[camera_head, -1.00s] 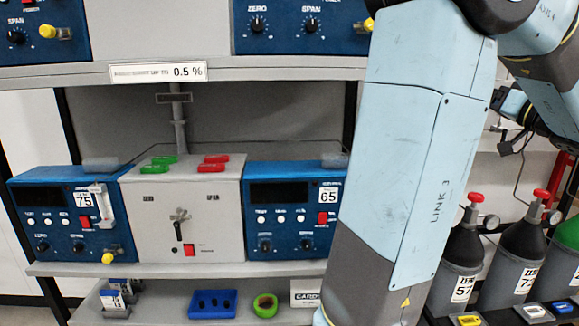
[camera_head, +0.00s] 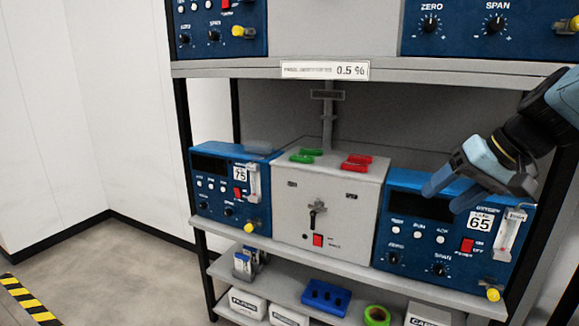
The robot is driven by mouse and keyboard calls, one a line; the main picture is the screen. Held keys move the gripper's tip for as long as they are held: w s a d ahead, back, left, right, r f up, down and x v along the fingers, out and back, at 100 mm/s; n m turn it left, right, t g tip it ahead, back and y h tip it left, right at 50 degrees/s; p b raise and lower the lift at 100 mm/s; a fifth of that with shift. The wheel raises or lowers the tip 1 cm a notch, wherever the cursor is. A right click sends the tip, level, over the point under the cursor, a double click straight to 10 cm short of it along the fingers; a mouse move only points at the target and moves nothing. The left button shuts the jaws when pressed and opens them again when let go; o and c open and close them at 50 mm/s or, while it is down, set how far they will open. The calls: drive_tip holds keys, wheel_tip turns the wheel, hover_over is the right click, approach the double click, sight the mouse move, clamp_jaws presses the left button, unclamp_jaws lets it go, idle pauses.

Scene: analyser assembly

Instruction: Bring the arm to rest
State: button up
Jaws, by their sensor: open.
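My gripper (camera_head: 442,200) is at the right of the head camera view, on my arm that comes in from the right edge. Its blue fingers are apart, with nothing seen between them. They point down and left, in front of the blue analyser marked 65 (camera_head: 403,232) as seen here, and cover part of its top and front. Whether they touch it cannot be told. Most of my arm is out of view.
A grey box (camera_head: 345,225) with green and red clips on top stands between analyser 65 and analyser 75 (camera_head: 207,200). A shelf labelled 0.5 % (camera_head: 215,69) runs above. A blue holder (camera_head: 326,297) and green ring (camera_head: 376,316) sit below. Floor at left is clear.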

drive_tip(key=s+a+f+n+h, duration=0.1)
drive_tip(key=s+a+f+h, duration=0.2)
drive_tip(key=a, duration=0.3)
drive_tip(key=shift+s+a+n+t+h, duration=0.35)
drive_tip(key=shift+s+h, duration=0.25)
drive_tip(key=shift+h, duration=0.3)
idle(1.4)
